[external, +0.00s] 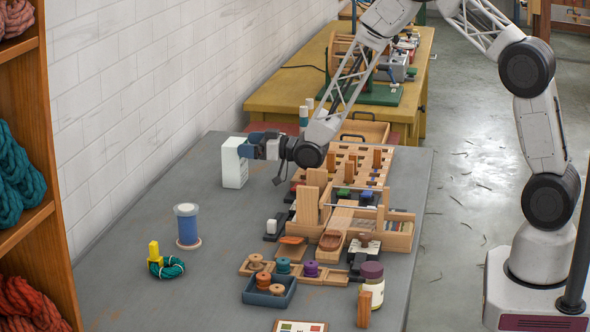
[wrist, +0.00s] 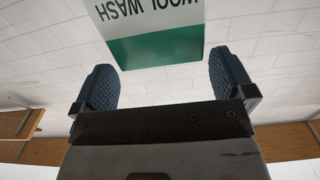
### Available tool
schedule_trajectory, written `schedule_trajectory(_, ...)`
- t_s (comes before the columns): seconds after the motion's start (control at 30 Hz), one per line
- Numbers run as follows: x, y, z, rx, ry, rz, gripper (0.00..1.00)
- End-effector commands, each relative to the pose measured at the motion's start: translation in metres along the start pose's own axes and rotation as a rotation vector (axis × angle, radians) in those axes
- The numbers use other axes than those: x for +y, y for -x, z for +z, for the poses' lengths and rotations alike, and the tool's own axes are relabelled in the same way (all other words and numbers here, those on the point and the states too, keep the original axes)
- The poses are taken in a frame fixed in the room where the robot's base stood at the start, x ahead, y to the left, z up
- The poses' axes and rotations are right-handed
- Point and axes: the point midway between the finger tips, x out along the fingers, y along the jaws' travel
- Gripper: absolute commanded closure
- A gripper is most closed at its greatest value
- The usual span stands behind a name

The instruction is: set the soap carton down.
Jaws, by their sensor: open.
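The soap carton (external: 234,163) is a white box standing upright on the grey table, near the white brick wall. In the wrist view the carton (wrist: 155,38) shows a green band and the upside-down words "WOOL WASH". My gripper (external: 250,146) is level with the carton's upper part, on its right side in the external view. In the wrist view my gripper (wrist: 165,78) has its two blue ridged fingers wide apart, with a gap on both sides of the carton. The carton lies beyond or between the fingertips; its far part is cut off by the frame.
A blue spool (external: 187,226) and a teal yarn coil (external: 167,267) with a yellow piece stand front left. Wooden racks and trays (external: 390,236) fill the table's right side. A dark tray (external: 270,291) holds bobbins. Bare table lies between carton and spool.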

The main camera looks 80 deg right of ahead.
Motion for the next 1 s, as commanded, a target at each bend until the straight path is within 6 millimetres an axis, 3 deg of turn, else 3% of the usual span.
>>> schedule_trajectory(0.5,0.000,0.002,-0.061,0.001,0.001,0.000,0.00)
schedule_trajectory(1.0,0.000,0.002,-0.070,-0.001,0.000,0.000,0.00)
